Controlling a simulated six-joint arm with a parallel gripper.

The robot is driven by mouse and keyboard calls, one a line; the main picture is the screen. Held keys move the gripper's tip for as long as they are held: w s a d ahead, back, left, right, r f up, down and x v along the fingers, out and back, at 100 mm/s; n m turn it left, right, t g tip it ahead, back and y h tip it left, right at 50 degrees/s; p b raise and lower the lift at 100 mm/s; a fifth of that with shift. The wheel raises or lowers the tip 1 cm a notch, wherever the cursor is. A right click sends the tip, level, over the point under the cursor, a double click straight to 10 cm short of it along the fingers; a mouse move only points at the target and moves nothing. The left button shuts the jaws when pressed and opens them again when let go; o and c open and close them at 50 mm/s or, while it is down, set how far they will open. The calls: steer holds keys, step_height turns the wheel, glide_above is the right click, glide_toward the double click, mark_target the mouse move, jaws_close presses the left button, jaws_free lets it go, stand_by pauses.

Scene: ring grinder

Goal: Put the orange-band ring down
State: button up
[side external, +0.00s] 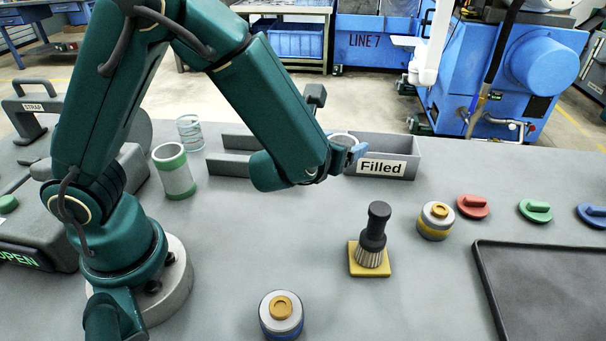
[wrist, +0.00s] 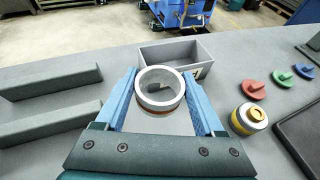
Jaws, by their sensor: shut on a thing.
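My gripper (side external: 350,152) has blue fingers and is shut on the orange-band ring (wrist: 160,103). The ring is a short grey-white open tube, held upright between the fingers. A strip of its orange band shows low on its near side in the wrist view. In the side view only the ring's pale rim (side external: 343,139) shows; the arm and fingers hide the rest. The ring is in front of and left of the grey bin labelled "Filled" (side external: 411,165). In the wrist view the bin (wrist: 206,55) lies just beyond the ring. Whether the ring touches anything below is hidden.
Two parallel grey rails (wrist: 50,82) stand left of my gripper. A brush (side external: 373,240), a yellow-banded capped jar (side external: 435,222), a blue-banded jar (side external: 281,313), coloured lids and a dark tray (side external: 540,300) occupy the front right.

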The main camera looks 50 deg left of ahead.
steer(key=s+a+r+n+y, duration=0.1)
steer(key=s+a+r, duration=0.2)
steer(key=s+r, duration=0.65)
steer(key=s+d+f+n+g+y, duration=0.3)
steer(key=s+f+n+g+y, duration=0.4)
steer(key=s+f+n+g, duration=0.5)
steer(key=s+d+n+g+h, duration=0.7)
steer(key=s+d+n+g, duration=0.4)
steer(key=n+g, duration=0.15)
steer(key=w+d+r+n+t+h, duration=0.1)
steer(key=w+d+r+n+h, duration=0.1)
steer(key=d+n+h, duration=0.55)
steer(key=w+d+r+n+t+h, duration=0.1)
steer(key=w+d+r+n+h, duration=0.15)
steer(key=d+n+h, duration=0.45)
steer(key=w+d+n+t+h, duration=0.1)
steer(key=w+n+t+h, duration=0.35)
steer(key=w, duration=0.25)
steer(key=w+a+f+n+t, duration=0.1)
steer(key=w+f+n+t, duration=0.1)
steer(key=w+n+t, duration=0.4)
steer(key=shift+m+h, duration=0.3)
steer(key=shift+m, duration=0.25)
steer(key=shift+w+a+f, duration=0.1)
steer(key=shift+w+f, duration=0.05)
steer(key=shift+f, duration=1.55)
steer(key=shift+w+a+f, duration=0.1)
steer(key=shift+f, duration=1.6)
steer(key=shift+w+f, duration=0.15)
steer(key=shift+f, duration=1.55)
